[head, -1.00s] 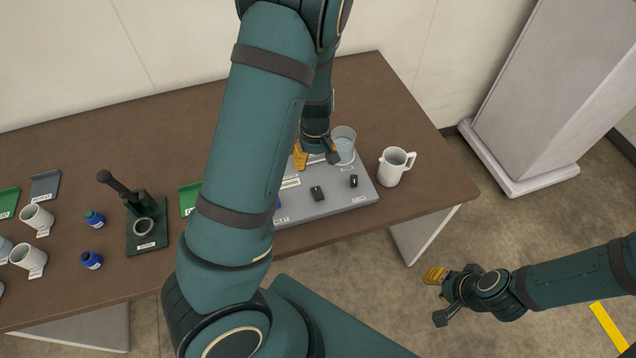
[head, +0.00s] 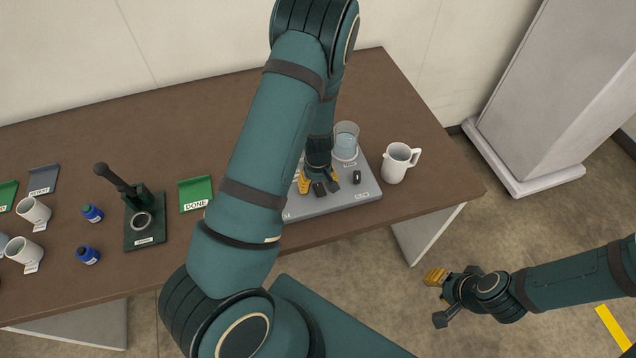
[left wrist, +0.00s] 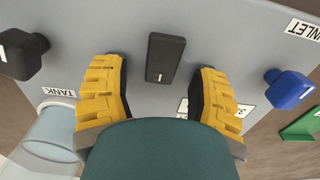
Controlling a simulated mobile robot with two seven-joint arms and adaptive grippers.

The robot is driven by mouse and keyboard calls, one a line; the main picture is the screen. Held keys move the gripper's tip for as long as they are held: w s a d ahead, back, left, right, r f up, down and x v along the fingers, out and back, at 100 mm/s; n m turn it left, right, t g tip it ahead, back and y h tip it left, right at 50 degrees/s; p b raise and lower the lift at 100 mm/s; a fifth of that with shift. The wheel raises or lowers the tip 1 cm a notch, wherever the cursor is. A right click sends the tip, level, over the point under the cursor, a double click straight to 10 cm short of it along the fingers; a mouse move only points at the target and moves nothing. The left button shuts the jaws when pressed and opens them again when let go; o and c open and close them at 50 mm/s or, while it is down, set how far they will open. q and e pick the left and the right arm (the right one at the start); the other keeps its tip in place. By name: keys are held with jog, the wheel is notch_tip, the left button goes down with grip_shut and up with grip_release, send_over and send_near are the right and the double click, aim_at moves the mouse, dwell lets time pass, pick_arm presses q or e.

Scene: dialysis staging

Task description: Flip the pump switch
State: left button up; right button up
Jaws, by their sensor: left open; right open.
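The grey panel (head: 345,200) lies on the brown table. A black rectangular switch (head: 319,189) with a white mark stands on it, and it also shows in the left wrist view (left wrist: 165,57). My left gripper (head: 318,186) is open above the panel, pointing down, with its yellow-padded fingers on either side of this switch. In the left wrist view, gaps separate both fingers (left wrist: 160,92) from the switch. Whether the label by the right finger names the switch cannot be read. My right gripper (head: 437,298) is open and empty, away from the table at the right.
A black knob (left wrist: 20,53) and a blue knob (left wrist: 290,88) flank the switch. A clear tank of water (head: 345,141) stands at the panel's back. A white mug (head: 398,162) is right of the panel. A green DONE tray (head: 196,194) lies to the left.

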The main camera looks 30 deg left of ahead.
pick_arm(q)
jog(key=shift+o, duration=0.2)
grip_shut()
jog(key=shift+s+d+t+y+b, duration=0.1)
jog(key=shift+d+t+y+b, duration=0.1)
jog(key=shift+t+y, duration=0.35)
jog(key=shift+s+d+t+y+b, duration=0.1)
jog(key=shift+t+y+b, duration=0.05)
jog(key=shift+t+y, duration=0.35)
jog(key=shift+r+t+y, duration=0.2)
jog(key=shift+t+y, duration=0.25)
jog(key=shift+y, duration=0.3)
